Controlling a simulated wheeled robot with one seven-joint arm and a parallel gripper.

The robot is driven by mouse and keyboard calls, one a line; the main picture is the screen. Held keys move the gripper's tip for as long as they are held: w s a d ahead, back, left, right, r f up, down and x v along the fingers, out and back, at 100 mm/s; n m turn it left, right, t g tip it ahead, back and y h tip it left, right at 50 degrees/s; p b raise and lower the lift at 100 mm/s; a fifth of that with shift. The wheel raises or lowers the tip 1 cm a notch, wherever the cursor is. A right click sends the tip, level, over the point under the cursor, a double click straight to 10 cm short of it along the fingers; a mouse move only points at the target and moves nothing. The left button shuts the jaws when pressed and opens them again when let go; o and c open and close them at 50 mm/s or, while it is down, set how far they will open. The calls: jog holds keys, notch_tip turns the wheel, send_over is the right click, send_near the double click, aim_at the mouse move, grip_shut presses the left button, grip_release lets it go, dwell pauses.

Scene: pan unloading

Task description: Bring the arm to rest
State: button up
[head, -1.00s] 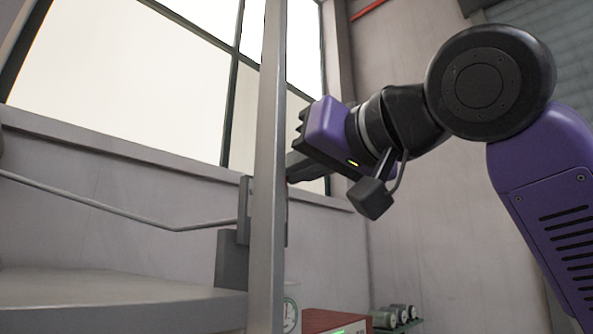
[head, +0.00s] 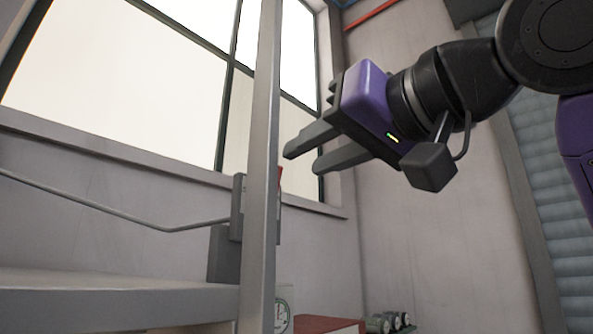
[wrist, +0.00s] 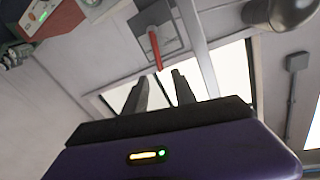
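My gripper (head: 302,156) is raised in front of the window and wall, to the right of a grey upright post in the head view. Its two dark fingers stand apart with nothing between them. In the wrist view my gripper (wrist: 158,88) also shows its two fingers apart and empty, pointing toward the wall and window. The fingers touch nothing that I can see.
A grey post (head: 264,200) stands left of my gripper, beside a grey shelf (head: 110,302). A wall box with a red lever (wrist: 155,48) shows in the wrist view. A red-topped box (head: 328,324) and several small cylinders (head: 388,322) sit low. Free wall lies to the right.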

jog(key=shift+v, duration=1)
